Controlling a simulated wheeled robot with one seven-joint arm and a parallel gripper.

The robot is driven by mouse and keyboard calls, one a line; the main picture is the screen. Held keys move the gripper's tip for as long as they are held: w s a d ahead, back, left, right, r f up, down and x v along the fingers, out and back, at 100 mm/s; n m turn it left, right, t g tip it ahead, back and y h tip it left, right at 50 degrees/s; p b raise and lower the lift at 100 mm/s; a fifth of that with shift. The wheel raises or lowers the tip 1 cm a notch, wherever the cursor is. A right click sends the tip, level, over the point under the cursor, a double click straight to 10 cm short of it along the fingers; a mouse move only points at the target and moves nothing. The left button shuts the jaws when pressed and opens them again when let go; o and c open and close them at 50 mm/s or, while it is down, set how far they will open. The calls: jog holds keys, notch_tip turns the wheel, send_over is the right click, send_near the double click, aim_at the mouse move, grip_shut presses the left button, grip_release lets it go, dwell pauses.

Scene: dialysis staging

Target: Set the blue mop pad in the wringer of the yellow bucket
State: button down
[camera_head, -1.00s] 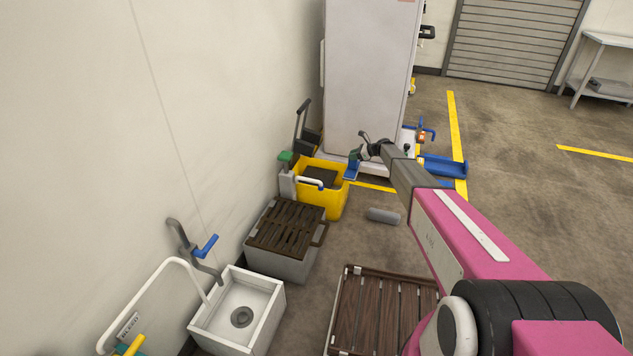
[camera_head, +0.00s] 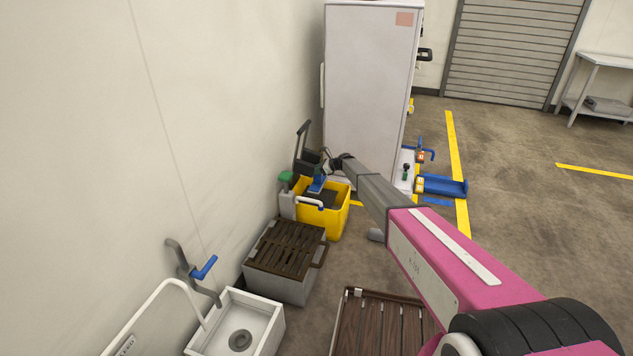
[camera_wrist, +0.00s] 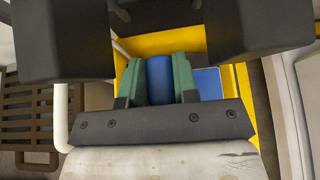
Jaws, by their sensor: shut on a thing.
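The yellow bucket (camera_head: 328,222) stands by the wall in the head view, with a dark insert (camera_head: 326,203) in its top that looks like the wringer. My gripper (camera_head: 320,177) is over the bucket's opening. The blue mop pad (camera_head: 316,186) hangs from it, low over the bucket. In the wrist view my gripper's green fingers (camera_wrist: 159,80) are shut on a rounded blue part of the pad (camera_wrist: 160,79), and a flat blue part shows to the right. The yellow bucket (camera_wrist: 200,44) shows behind them. Whether the pad touches the wringer cannot be told.
A grey bin with a slatted brown top (camera_head: 280,275) stands in front of the bucket, and a white sink (camera_head: 270,320) nearer still. A tall white cabinet (camera_head: 365,80) is behind. A slatted wooden platform (camera_head: 375,325) lies right; floor farther right is clear.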

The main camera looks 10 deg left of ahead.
aim_at(316, 181)
jog(key=f, duration=0.6)
jog(key=shift+w+a+f, duration=0.1)
jog(key=shift+a+f, duration=0.05)
jog(key=shift+a, duration=0.05)
jog(key=shift+a+f, duration=0.2)
jog(key=shift+f, duration=0.15)
jog(key=shift+f, duration=0.6)
jog(key=c, duration=0.9)
grip_release()
